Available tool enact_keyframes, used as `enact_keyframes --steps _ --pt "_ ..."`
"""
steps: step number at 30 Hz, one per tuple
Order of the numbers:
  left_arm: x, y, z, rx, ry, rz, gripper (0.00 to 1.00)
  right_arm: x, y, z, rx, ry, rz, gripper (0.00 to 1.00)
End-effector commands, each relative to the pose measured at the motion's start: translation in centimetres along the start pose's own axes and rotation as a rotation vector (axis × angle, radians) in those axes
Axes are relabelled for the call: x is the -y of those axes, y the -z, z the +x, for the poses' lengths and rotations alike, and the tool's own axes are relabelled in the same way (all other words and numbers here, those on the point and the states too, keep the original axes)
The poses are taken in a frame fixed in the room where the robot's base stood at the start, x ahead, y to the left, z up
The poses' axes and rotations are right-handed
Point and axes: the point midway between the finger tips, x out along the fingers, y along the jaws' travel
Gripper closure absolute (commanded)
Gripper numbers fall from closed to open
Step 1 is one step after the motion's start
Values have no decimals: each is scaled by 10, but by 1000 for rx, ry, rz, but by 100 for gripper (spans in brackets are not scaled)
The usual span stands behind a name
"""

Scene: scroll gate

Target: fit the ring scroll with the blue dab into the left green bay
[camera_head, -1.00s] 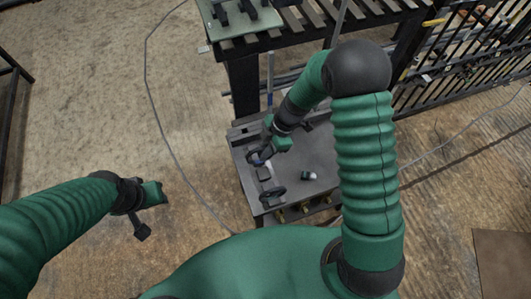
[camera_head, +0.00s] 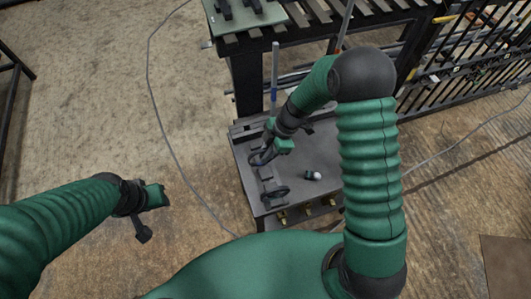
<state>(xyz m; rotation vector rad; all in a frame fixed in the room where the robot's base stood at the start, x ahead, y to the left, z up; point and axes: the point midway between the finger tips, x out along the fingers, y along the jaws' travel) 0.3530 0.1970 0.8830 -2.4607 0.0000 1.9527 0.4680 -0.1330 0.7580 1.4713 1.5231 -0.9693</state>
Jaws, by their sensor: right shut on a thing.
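My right gripper (camera_head: 270,151) is low over the dark lower table, shut on a dark ring scroll (camera_head: 256,160). I cannot make out a blue dab on it now, and I cannot tell whether it touches the table. Another dark ring-shaped piece (camera_head: 275,193) is at the table's front left. A green plate (camera_head: 272,16) with dark upright pieces lies at the top edge, partly cut off. I cannot tell its separate bays. My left gripper (camera_head: 146,215) hangs over bare floor at the left, away from the table. Its jaw opening is unclear.
The dark lower table (camera_head: 305,195) has a small white-and-dark item (camera_head: 312,175) on it. A slatted bench (camera_head: 325,18) stands behind, with an upright rod (camera_head: 275,75) near its post. A black fence is at the right. A thin cable (camera_head: 165,125) crosses the floor left of the table.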

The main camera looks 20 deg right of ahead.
Motion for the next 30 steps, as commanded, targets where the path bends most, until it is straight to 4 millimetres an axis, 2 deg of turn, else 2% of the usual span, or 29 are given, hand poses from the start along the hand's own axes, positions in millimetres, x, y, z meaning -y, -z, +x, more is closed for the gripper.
enact_keyframes --steps 30 --pt "0 -2 7 0 0 0 64 1 -2 0 0 -1 0 100"
